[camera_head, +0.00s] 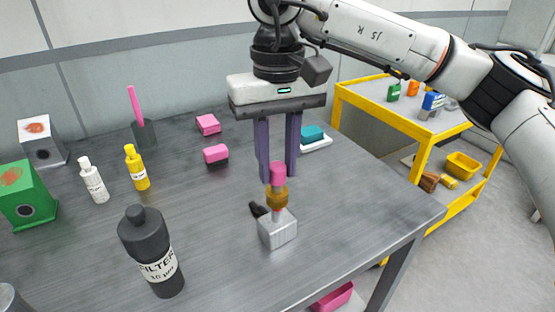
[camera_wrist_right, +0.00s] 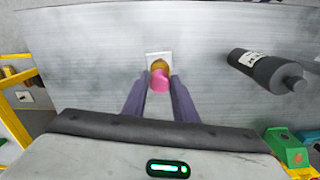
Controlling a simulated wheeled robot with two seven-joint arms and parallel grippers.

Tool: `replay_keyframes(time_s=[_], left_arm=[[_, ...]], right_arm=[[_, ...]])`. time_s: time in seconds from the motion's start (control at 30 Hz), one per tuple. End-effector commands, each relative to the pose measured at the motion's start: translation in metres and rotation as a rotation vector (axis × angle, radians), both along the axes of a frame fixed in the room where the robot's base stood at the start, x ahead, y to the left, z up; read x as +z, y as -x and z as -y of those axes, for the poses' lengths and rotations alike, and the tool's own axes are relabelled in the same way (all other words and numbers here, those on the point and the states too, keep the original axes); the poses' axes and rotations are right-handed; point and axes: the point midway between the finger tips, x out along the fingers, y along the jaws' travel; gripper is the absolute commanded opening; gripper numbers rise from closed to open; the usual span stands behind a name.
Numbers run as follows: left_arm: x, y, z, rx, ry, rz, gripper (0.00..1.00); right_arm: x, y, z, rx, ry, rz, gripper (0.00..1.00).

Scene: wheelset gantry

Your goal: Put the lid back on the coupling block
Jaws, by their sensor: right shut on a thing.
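The coupling block (camera_head: 278,231) is a small silver cube on the grey table, right of centre in the head view. It also shows in the wrist view (camera_wrist_right: 153,54), partly covered. Above it is a brass-coloured piece with a pink top, which looks like the lid (camera_head: 277,196); the wrist view shows its pink end (camera_wrist_right: 161,82). My right gripper (camera_head: 279,176) points down, with its two purple fingers shut on the pink top. A narrow part shows between the brass piece and the block; I cannot tell whether the lid is seated. My left gripper is not in view.
A black piece (camera_head: 257,210) lies beside the block. A dark filter bottle (camera_head: 152,255) stands front left. White (camera_head: 93,182) and yellow (camera_head: 137,170) bottles, pink blocks (camera_head: 216,154) and a teal-topped item (camera_head: 314,134) stand farther back. The table right of the block is clear.

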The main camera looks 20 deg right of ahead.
Motion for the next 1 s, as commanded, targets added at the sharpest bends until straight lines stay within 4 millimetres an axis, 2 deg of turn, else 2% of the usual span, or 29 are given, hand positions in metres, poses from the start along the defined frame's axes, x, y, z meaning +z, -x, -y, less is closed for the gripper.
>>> replay_keyframes(time_s=[0.17, 0.2, 0.3, 0.5, 0.6, 0.63, 1.0], left_arm=[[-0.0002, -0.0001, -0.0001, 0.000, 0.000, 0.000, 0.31], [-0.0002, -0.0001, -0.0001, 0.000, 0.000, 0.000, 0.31], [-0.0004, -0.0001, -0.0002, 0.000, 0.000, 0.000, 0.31], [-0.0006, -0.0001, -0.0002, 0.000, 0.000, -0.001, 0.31], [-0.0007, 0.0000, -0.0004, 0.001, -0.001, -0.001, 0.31], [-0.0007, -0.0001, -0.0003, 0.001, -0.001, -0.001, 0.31], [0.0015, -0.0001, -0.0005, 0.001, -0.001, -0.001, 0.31]], right_arm=[[-0.0001, 0.0001, -0.0001, 0.000, 0.000, 0.000, 0.05], [-0.0001, 0.0001, -0.0001, 0.000, 0.000, 0.000, 0.33], [-0.0001, 0.0001, -0.0001, 0.000, 0.000, 0.000, 0.48], [-0.0002, 0.0001, -0.0001, 0.000, 0.000, -0.001, 0.48], [-0.0002, 0.0001, 0.0000, 0.000, 0.000, -0.001, 0.65], [-0.0002, 0.0001, 0.0000, 0.000, 0.000, -0.001, 0.66], [0.0027, 0.0001, -0.0001, 0.000, 0.000, -0.001, 0.66]])
